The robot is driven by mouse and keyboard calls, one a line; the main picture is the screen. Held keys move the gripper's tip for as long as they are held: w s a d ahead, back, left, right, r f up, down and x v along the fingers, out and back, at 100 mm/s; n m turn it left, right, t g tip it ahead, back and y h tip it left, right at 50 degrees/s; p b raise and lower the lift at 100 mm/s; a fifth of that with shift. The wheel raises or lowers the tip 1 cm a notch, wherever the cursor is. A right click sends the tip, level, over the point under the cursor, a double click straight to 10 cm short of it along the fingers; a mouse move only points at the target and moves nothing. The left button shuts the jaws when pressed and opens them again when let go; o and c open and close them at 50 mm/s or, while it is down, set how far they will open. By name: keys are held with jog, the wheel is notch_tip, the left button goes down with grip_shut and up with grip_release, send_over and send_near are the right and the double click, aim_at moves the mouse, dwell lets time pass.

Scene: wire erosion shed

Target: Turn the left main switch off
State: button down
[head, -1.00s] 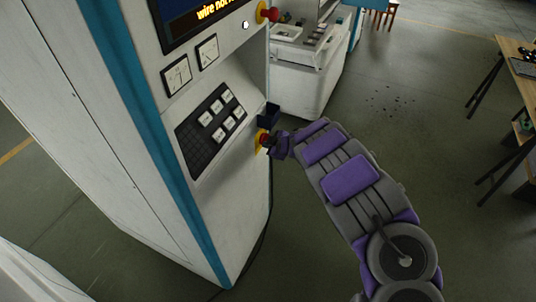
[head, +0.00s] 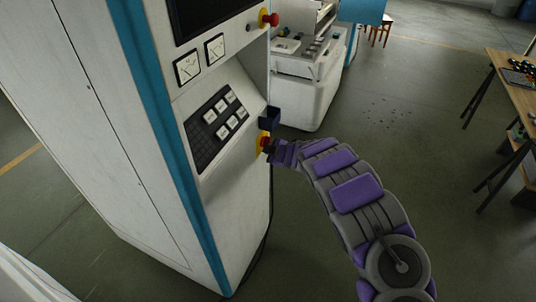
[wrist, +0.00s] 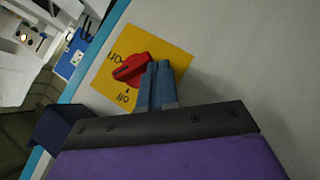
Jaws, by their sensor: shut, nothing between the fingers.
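The main switch is a red rotary knob on a yellow plate on the side of the near white and teal cabinet. In the head view the switch (head: 264,142) sits at the tip of my arm. In the wrist view the red knob (wrist: 130,69) is tilted, with its handle's left end between the "on" and "off" marks on the plate (wrist: 175,52). My gripper (wrist: 158,68) is shut with its fingertips against or right beside the knob's right end, not around it. My gripper (head: 276,150) partly hides the switch in the head view. The cabinet's screen (head: 205,15) is dark.
A red emergency button (head: 268,18) is higher on the same cabinet edge. A dark small box (head: 269,118) juts out just above the switch. A keypad (head: 217,125) is on the slanted panel. A second machine (head: 305,95) stands behind. A wooden table (head: 515,75) is right; floor between is free.

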jog(key=shift+w+f, duration=0.1)
jog(key=shift+f, duration=0.05)
jog(key=shift+r+p, duration=0.9)
jog(key=shift+f, duration=0.15)
